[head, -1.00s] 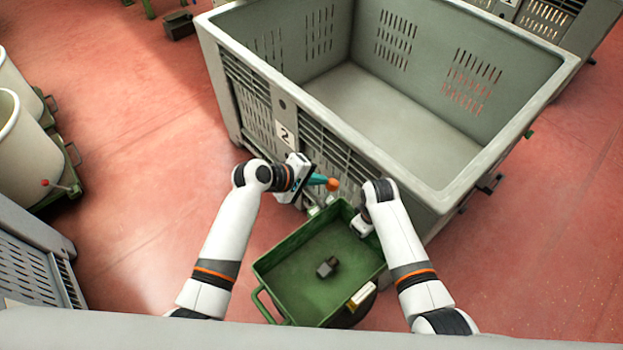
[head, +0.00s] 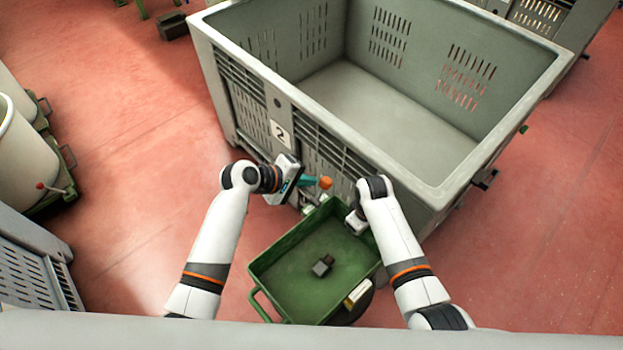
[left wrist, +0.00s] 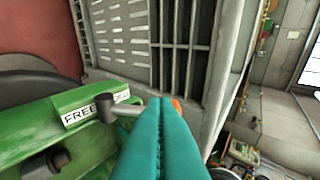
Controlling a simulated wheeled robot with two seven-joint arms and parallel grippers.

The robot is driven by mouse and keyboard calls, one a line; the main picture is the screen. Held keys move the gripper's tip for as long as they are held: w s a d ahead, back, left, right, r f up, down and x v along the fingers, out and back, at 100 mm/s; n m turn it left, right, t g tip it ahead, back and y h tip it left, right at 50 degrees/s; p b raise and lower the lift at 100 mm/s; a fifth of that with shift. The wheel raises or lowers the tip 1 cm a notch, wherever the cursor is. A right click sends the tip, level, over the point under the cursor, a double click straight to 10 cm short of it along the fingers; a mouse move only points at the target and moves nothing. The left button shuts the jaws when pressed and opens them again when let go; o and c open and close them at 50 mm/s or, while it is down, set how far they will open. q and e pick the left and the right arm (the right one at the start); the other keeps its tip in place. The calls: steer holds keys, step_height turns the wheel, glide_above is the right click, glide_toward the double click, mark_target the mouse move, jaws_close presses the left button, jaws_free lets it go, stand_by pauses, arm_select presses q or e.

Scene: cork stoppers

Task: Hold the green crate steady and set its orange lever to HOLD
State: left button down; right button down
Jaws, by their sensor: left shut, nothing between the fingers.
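The lever's setting is unclear. My left gripper (head: 316,181) is shut and empty, its teal fingertips close to the knob; contact is unclear. My right gripper (head: 354,224) is at the crate's far right corner, fingers hidden.
The large grey bin (head: 400,178), marked 2, blocks the space beyond the crate. A small dark block (head: 322,266) lies inside the crate. Pale tubs (head: 18,150) on green bases stand at the left. The red floor between is clear.

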steer(key=shift+d, duration=0.15)
arm_select(q)
steer(key=s+a+r, duration=0.2)
steer(key=a+r, duration=0.6)
steer(key=shift+s+a+r, duration=0.2)
steer(key=shift+a+r, duration=0.05)
steer(key=shift+r, duration=0.1)
arm_select(e)
steer(key=c, duration=1.5)
jaws_free()
steer(key=shift+c, duration=0.2)
